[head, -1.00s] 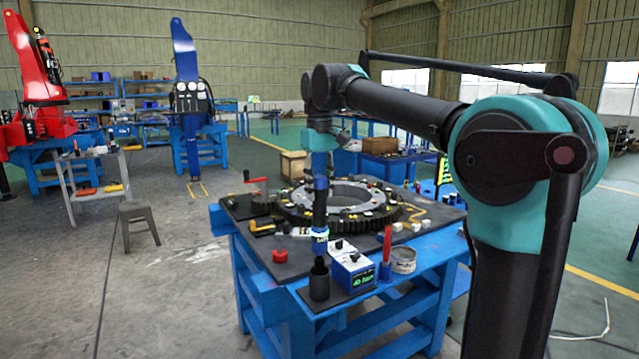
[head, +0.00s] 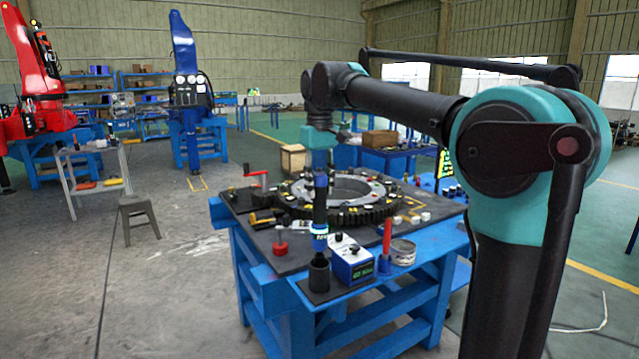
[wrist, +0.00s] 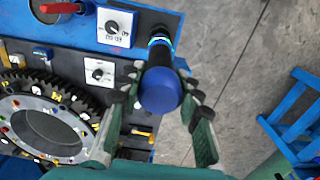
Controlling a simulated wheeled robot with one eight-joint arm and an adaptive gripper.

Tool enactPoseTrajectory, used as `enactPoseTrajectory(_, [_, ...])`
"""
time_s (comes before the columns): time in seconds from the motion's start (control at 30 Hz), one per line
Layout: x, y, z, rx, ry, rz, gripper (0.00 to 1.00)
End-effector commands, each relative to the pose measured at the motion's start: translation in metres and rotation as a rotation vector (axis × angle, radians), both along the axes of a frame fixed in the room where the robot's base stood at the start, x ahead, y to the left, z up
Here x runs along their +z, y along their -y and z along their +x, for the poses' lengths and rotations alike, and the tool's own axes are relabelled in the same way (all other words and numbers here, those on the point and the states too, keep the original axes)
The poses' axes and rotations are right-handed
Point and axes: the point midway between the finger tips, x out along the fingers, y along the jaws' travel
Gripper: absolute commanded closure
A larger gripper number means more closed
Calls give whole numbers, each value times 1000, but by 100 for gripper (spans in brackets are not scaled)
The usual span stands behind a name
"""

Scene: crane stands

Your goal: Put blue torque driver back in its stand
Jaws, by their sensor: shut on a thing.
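The blue torque driver (head: 320,212) stands upright in my gripper (head: 320,160), a dark shaft with a blue top and a blue-white ring low on it. In the wrist view its round blue cap (wrist: 160,92) lies between the fingers of my gripper (wrist: 158,108), which are shut on it. The stand, a black cup (head: 319,274) on a dark plate, is directly under the driver in the head view. The driver's lower end is at the cup's rim; I cannot tell whether it has entered.
A blue-and-white control box (head: 352,264) stands close to the right of the cup, then a red-handled tool (head: 386,240) and a tin (head: 403,252). A red knob (head: 281,248) is to the left. A large gear ring (head: 345,198) fills the table behind. Open floor lies front left.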

Motion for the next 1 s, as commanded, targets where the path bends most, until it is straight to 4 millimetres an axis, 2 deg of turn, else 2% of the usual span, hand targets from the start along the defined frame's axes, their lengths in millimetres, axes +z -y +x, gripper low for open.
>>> enactPoseTrajectory(1.0, [-32, 0, 0, 0, 0, 0, 100])
